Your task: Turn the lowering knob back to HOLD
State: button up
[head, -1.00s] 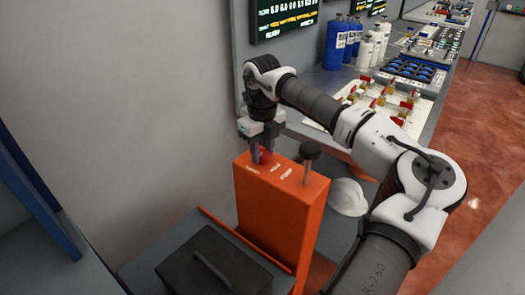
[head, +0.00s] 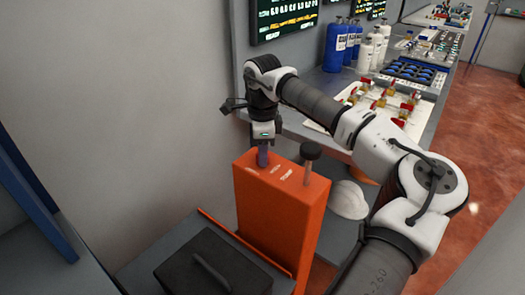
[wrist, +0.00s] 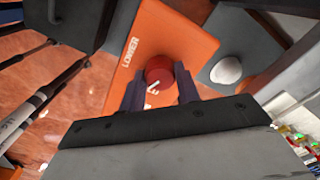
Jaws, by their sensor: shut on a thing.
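The red knob (wrist: 159,70) sits on the top face of the orange housing (head: 290,212). In the wrist view it is between my two fingers, with a white mark on its near side. The label LOWER (wrist: 130,52) is printed left of it; another label near it is mostly hidden. My gripper (head: 263,156) points down from above, shut on the knob; its fingers hide the knob in the head view. It also shows in the wrist view (wrist: 160,88).
A dark round-topped post (head: 310,151) rises from the housing right of my gripper, by the label PUMP. A black box with a handle (head: 212,272) stands in front. A white helmet (head: 349,200) lies behind to the right. A grey wall is on the left.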

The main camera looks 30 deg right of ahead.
jog(key=shift+n, duration=2.1)
jog(key=o, duration=1)
jog(key=shift+r, duration=0.1)
notch_tip(320, 180, up, 14)
jog(key=shift+f+b, duration=0.15)
jog(key=shift+b, duration=0.55)
jog(key=shift+s+f, duration=0.1)
